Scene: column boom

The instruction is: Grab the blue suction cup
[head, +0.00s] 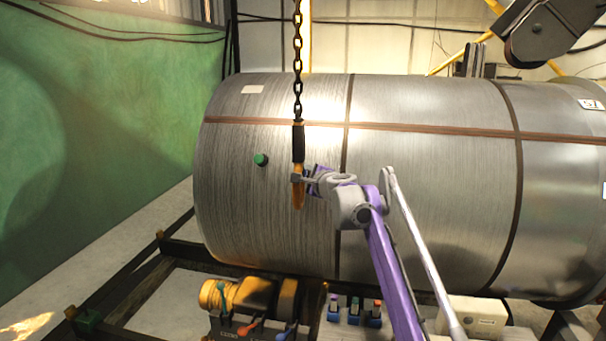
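No clearly blue suction cup can be made out. A small round green knob or cup (261,159) sits on the left part of the large metal cylinder (430,180). Several small blue-based pieces (354,311) stand in a row at the bottom; what they are is too small to tell. A purple arm, which seems to be my right one, comes up from the bottom right. Its gripper (300,178) is at an orange hanging handle (298,198), right of the green knob and apart from it. Whether its fingers are closed on the handle is unclear. My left gripper is not in view.
A chain (297,50) with a black sleeve hangs down to the orange handle. An orange and black machine (250,296) stands low in front of the cylinder. A dark frame (140,290) runs at the lower left. A dark jointed part (540,35) hangs at the upper right.

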